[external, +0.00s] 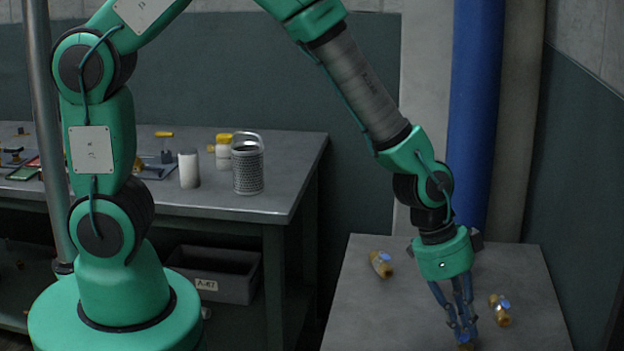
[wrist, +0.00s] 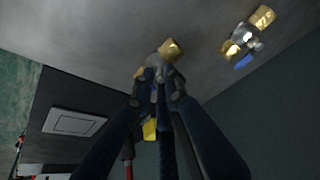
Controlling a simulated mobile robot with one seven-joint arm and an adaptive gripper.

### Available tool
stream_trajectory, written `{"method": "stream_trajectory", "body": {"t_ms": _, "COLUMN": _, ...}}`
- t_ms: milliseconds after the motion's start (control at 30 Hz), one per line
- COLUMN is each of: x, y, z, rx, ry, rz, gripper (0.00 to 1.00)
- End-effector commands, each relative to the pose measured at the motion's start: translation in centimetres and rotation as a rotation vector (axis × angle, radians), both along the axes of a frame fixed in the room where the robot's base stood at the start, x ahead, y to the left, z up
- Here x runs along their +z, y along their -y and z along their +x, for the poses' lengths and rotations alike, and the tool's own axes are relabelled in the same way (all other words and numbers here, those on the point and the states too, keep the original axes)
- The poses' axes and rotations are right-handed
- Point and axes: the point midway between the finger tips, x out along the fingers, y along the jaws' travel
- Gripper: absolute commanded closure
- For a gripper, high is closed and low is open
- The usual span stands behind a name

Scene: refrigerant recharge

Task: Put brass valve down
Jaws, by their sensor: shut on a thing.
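My gripper (external: 463,330) points down over the grey table at the lower right of the external view. It is shut on a brass valve (external: 465,346), which is at or just above the tabletop and mostly hidden by the fingers and the picture's edge. In the wrist view my gripper (wrist: 160,85) has its fingers closed around this valve, whose brass end (wrist: 171,49) sticks out past the tips. Whether it touches the surface I cannot tell.
Two more brass valves with blue handles lie on the grey table (external: 365,325), one at the back left (external: 381,264), one right of my gripper (external: 500,309). One valve (wrist: 248,38) shows in the wrist view. A workbench (external: 290,170) holds a mesh basket (external: 248,170).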

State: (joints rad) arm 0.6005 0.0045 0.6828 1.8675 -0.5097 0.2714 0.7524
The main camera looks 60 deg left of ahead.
Motion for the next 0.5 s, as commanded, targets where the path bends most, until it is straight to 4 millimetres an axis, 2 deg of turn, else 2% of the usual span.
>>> {"method": "stream_trajectory", "body": {"t_ms": 133, "x": -0.27, "y": 0.02, "z": 0.03, "rx": 0.0, "ry": 0.001, "rz": -0.001, "gripper": 1.0}}
{"method": "stream_trajectory", "body": {"t_ms": 167, "x": -0.31, "y": -0.01, "z": 0.0, "rx": 0.0, "ry": 0.0, "rz": 0.0, "gripper": 0.85}}
{"method": "stream_trajectory", "body": {"t_ms": 233, "x": -0.24, "y": -0.01, "z": -0.01, "rx": 0.0, "ry": 0.0, "rz": 0.0, "gripper": 0.71}}
{"method": "stream_trajectory", "body": {"t_ms": 267, "x": -0.23, "y": 0.0, "z": -0.01, "rx": 0.0, "ry": 0.0, "rz": 0.0, "gripper": 0.67}}
{"method": "stream_trajectory", "body": {"t_ms": 500, "x": -0.22, "y": 0.0, "z": -0.01, "rx": 0.0, "ry": 0.0, "rz": 0.0, "gripper": 0.67}}
